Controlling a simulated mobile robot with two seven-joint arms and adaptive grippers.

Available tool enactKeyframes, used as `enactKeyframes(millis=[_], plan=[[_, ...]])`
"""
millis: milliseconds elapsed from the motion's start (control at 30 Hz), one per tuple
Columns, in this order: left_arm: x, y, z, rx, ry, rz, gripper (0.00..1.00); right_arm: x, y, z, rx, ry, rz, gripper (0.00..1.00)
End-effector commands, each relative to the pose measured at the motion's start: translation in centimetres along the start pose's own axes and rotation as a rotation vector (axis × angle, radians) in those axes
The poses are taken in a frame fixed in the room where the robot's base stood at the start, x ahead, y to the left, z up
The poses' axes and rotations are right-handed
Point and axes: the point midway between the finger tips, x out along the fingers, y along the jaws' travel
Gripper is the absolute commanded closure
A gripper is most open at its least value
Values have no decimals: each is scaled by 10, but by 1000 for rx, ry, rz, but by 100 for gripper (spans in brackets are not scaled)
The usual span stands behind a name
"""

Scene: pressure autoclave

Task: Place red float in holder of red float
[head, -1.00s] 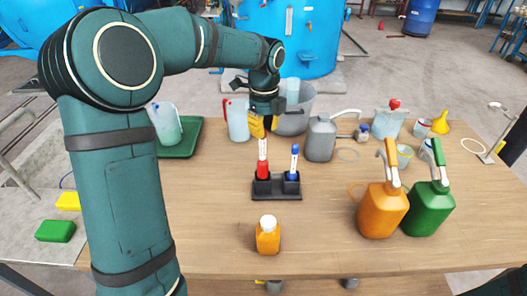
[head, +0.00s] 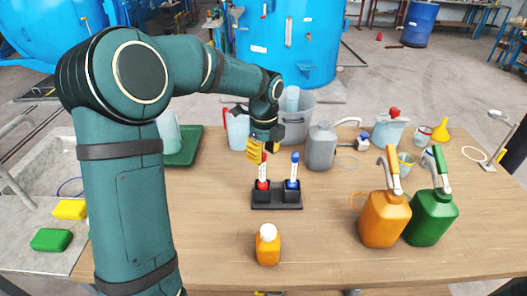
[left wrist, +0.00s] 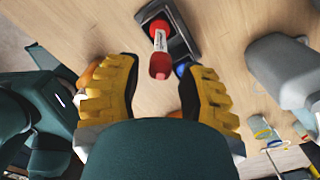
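The red float (head: 263,172), with a red top, a white marked stem and a red lower end, stands upright in the left socket of the black holder (head: 277,207). The blue float (head: 293,172) stands in the right socket. My left gripper (head: 265,147), with yellow fingers, is just above and around the red float's top. In the left wrist view its fingers (left wrist: 157,95) are wide apart with nothing between the pads. The red float (left wrist: 160,58) lies ahead of the fingertips there, and the blue float is mostly hidden by the right finger. My right gripper is not in view.
An orange bottle (head: 267,245) stands in front of the holder. A grey can (head: 321,147) is behind it to the right. Orange (head: 384,220) and green (head: 430,217) pump cans stand at the right. A green tray (head: 188,147) is at the back left.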

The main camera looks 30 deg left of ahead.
Motion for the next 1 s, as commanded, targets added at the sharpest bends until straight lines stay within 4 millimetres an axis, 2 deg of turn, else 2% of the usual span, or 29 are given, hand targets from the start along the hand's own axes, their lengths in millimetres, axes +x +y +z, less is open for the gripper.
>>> enactKeyframes(millis=[200, 333, 800, 1000], plan=[[-1, 0, 0, 0, 0, -1, 60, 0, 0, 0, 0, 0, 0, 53], [-10, 0, 0, 0, 0, -2, 60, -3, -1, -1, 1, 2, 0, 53], [-99, -1, 0, 0, -1, -4, 60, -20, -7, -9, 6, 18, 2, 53], [-120, 0, 0, 1, 0, -1, 60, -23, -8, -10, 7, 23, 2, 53]])
